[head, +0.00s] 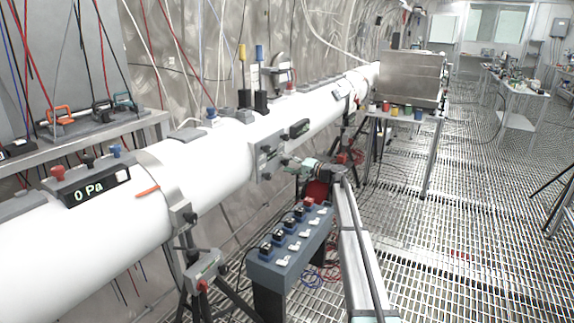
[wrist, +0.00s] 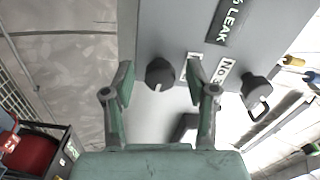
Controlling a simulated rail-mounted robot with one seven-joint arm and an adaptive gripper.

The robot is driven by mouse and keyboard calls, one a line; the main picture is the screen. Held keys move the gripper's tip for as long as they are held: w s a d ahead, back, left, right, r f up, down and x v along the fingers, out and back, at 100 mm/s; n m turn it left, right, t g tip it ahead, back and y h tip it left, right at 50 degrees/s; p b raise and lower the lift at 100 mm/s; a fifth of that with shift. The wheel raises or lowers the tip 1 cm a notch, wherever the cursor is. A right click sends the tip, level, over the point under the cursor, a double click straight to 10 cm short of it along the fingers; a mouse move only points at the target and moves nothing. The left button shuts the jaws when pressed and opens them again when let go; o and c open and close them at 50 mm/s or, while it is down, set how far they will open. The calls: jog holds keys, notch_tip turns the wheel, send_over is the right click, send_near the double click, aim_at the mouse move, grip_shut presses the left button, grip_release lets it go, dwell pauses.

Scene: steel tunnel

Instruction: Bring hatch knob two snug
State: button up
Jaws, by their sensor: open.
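The grey hatch panel (wrist: 165,25) fills the upper middle of the wrist view and shows on the side of the white tube in the head view (head: 264,160). It bears a dark round knob (wrist: 160,73) and a second dark knob (wrist: 258,92) to the right, with a loop-like part. Two white labels start with "No", but I cannot read their numbers surely. My gripper (wrist: 160,84) is open, its fingers on either side of the first knob in the picture; I cannot tell whether they touch it. In the head view my gripper (head: 290,164) is close to the panel.
A dark sign (wrist: 228,20) ending in "LEAK" is on the panel. A blue switch box (head: 290,248) stands below the tube (head: 225,158). A tripod clamp (head: 205,264) is to its left. The grated floor (head: 470,240) is mostly open at right.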

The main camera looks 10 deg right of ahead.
jog(key=v, duration=1.1)
jog(key=shift+s+d, duration=0.15)
jog(key=shift+s, duration=0.05)
jog(key=s+a+f+g+h+p, duration=0.1)
jog(key=s+a+f+g+h, duration=0.15)
jog(key=s+f, duration=0.95)
jog(key=s+a+f+n+g+h+p, duration=0.1)
jog(key=s+a+f+g+h, duration=0.2)
jog(key=s+f, duration=0.85)
jog(key=s+a+f+g+h, duration=0.1)
jog(key=s+f+g+h, duration=0.25)
jog(key=s+f, duration=0.85)
jog(key=s+a+f+n+g+h+p, duration=0.1)
jog(key=s+f+g, duration=0.1)
jog(key=s+f, duration=0.55)
jog(key=s+f+g+h+p, duration=0.15)
jog(key=s+f, duration=0.35)
jog(key=s, duration=0.5)
jog(key=s+n+g+h+p, duration=0.1)
jog(key=s+g, duration=0.1)
jog(key=s, duration=1.1)
jog(key=s+a+f+n+g+h+p, duration=0.1)
jog(key=s+n+g+p, duration=0.1)
jog(key=s, duration=1.2)
jog(key=shift+a+f+g+h, duration=0.2)
jog(key=shift+a+g+h, duration=0.15)
jog(key=shift+g, duration=0.3)
